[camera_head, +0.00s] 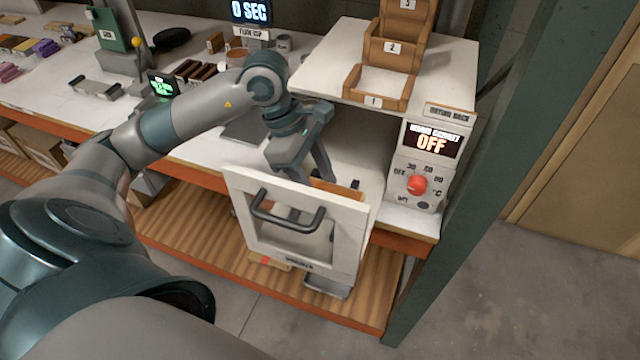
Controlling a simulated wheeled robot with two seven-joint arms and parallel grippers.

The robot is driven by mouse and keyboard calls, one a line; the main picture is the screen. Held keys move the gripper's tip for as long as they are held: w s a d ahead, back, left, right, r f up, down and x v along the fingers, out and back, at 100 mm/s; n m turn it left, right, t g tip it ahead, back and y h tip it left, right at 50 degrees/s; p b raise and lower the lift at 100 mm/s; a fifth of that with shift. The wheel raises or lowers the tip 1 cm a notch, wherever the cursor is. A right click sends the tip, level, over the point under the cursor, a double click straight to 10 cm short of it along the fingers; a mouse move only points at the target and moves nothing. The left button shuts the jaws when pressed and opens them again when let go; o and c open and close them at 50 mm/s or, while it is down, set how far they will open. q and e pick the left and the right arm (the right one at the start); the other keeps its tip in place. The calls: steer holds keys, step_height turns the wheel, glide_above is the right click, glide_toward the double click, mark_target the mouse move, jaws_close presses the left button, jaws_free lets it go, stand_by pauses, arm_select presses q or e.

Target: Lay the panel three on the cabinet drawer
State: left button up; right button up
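The cabinet drawer (350,222) is a white front with a dark bar handle, pulled out below the drying rack. My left gripper (318,178) reaches down behind the drawer front, its two fingers visibly apart. An orange-brown flat piece (345,190), possibly panel three, shows at the fingertips, inside the drawer. It is partly hidden by the fingers and the drawer front. I see no number on it, and cannot tell whether it touches a finger. My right gripper is not in view.
Wooden holders numbered 1 (375,102), 2 (392,62) and 3 stand stepped on the white rack top (325,75). A control box (420,165) with a red knob and an "OFF" display is at the right. The bench (60,85) at left holds tools and small blocks.

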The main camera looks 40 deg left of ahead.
arm_select(q)
steer(key=o, duration=1.1)
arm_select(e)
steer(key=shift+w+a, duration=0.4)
